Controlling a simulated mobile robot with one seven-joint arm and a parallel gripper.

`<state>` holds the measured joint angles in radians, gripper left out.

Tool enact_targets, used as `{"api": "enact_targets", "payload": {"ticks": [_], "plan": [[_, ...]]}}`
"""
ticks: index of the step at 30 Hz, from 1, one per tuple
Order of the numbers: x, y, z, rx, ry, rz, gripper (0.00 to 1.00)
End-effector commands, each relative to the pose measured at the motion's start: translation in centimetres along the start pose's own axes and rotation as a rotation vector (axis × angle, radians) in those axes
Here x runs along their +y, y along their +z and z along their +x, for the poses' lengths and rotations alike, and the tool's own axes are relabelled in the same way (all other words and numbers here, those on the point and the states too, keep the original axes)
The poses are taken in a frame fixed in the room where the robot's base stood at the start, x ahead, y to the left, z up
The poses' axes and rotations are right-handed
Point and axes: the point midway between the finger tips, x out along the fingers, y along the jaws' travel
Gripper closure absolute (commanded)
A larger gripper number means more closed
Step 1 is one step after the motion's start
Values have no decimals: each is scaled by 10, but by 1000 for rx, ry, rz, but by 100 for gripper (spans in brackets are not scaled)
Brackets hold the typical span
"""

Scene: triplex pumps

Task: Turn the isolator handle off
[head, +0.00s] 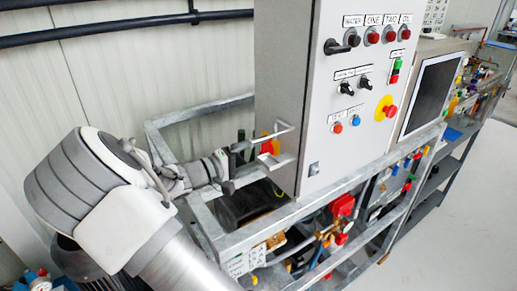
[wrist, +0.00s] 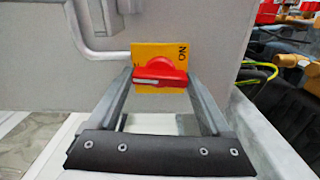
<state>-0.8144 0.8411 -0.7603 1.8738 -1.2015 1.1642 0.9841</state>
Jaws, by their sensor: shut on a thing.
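The isolator handle is a red rotary knob on a yellow plate (wrist: 146,50) on the side of the grey control cabinet (head: 285,75). In the wrist view the red isolator handle (wrist: 160,72) lies roughly level, with a white mark at its left part. "ON" shows turned sideways at the plate's upper right. My gripper (wrist: 160,78) has one finger at each end of the handle and is shut on it. In the head view my gripper (head: 284,146) reaches the cabinet side from the left, and the red handle (head: 267,147) shows between its fingers. Lower plate lettering is hidden.
A grey conduit (wrist: 88,40) runs along the cabinet side to the left of the plate. A metal frame rail (head: 240,235) passes below my arm. The cabinet front carries switches, lamps and a red emergency stop (head: 390,111). Pipework and red valves (head: 342,205) sit below.

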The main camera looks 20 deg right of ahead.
Motion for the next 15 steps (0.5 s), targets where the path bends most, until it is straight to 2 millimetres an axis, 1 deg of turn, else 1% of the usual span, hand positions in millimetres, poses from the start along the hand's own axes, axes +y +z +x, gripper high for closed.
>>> {"api": "enact_targets", "payload": {"ticks": [6,15], "plan": [[1,0,0,1,0,-78,73],[0,0,-1,1,0,-111,73]]}}
